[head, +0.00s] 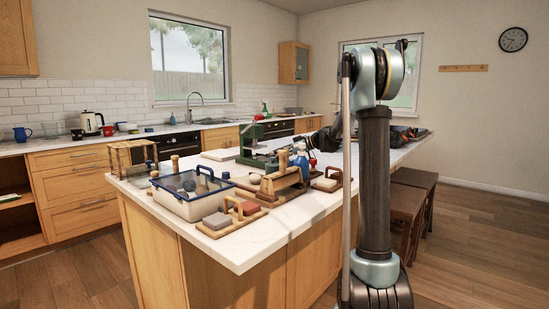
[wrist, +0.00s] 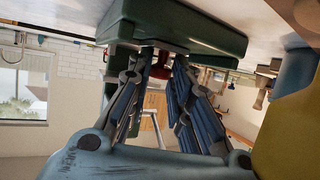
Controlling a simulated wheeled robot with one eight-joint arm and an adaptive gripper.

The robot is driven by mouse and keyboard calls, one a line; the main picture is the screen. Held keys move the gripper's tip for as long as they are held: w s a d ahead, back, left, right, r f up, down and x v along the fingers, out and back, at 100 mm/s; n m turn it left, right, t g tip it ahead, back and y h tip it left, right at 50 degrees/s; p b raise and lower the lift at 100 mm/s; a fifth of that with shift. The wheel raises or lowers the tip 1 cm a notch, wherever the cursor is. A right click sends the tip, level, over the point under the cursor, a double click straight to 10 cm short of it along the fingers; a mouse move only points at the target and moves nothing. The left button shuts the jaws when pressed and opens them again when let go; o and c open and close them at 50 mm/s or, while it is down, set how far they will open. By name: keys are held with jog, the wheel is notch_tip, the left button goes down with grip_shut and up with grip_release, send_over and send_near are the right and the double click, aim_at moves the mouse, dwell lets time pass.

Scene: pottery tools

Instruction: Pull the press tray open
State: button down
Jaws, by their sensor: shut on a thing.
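The green press (head: 251,140) stands on the island counter in the head view, behind the blue spray bottle. Its green body (wrist: 190,32) fills the top of the wrist view, which is turned over. My gripper (wrist: 164,62) reaches to the press, with its two fingers on either side of a small red knob (wrist: 160,70) at the press's edge. The fingers are shut on this knob. The tray itself is mostly hidden, and I cannot tell how far out it stands. In the head view my gripper is mostly hidden behind the things on the counter.
A blue spray bottle (head: 300,159) stands close to the press. A wooden frame (head: 131,157) stands at the left. Dark stools (head: 405,212) stand at the right.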

jog(key=shift+r, duration=0.1)
jog(key=c, duration=1.4)
grip_release()
jog(key=shift+c, duration=0.2)
jog(key=shift+d, duration=0.1)
jog(key=v, duration=1.1)
jog(key=shift+s+d, duration=0.15)
jog(key=shift+d, duration=0.2)
